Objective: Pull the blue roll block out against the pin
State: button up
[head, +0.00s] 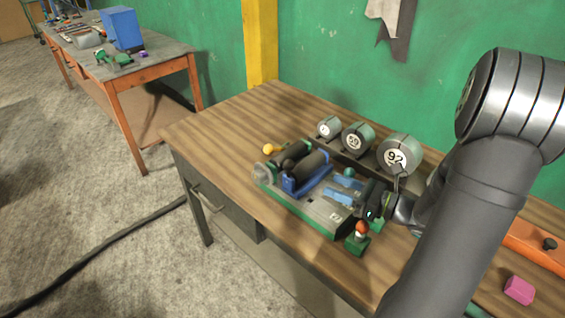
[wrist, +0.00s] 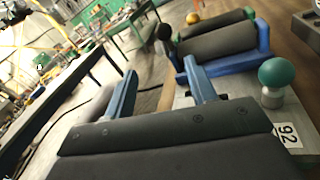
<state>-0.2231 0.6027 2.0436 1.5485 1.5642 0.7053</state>
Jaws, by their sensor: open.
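The blue roll block (head: 292,187) carries a dark roller (head: 312,166) and sits on the grey-topped, green-sided fixture (head: 325,212). In the wrist view the blue block (wrist: 264,38) is ahead of the fingers, upper right. A teal ball on a short metal post, perhaps the pin (wrist: 278,72), stands right of the fingers; it also shows in the head view (head: 349,172). My gripper (head: 333,187) is open over the near part of the fixture. Its two blue fingers (wrist: 160,78) point toward the block, with nothing seen between them.
A yellow ball (head: 268,149) is at the fixture's far end. An orange-red ball (head: 362,227) on a green base stands at its near corner. Numbered grey cylinders (head: 399,153) line the wall side. A pink block (head: 519,290) lies at lower right. The tabletop's far left is clear.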

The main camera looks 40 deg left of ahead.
jog(key=shift+t, duration=0.5)
jog(key=s+a, duration=0.1)
jog(key=a, duration=0.4)
jog(key=s+a, duration=0.1)
jog(key=a, duration=0.5)
jog(key=s+a, duration=0.1)
jog(key=a, duration=0.4)
jog(key=shift+a, duration=0.35)
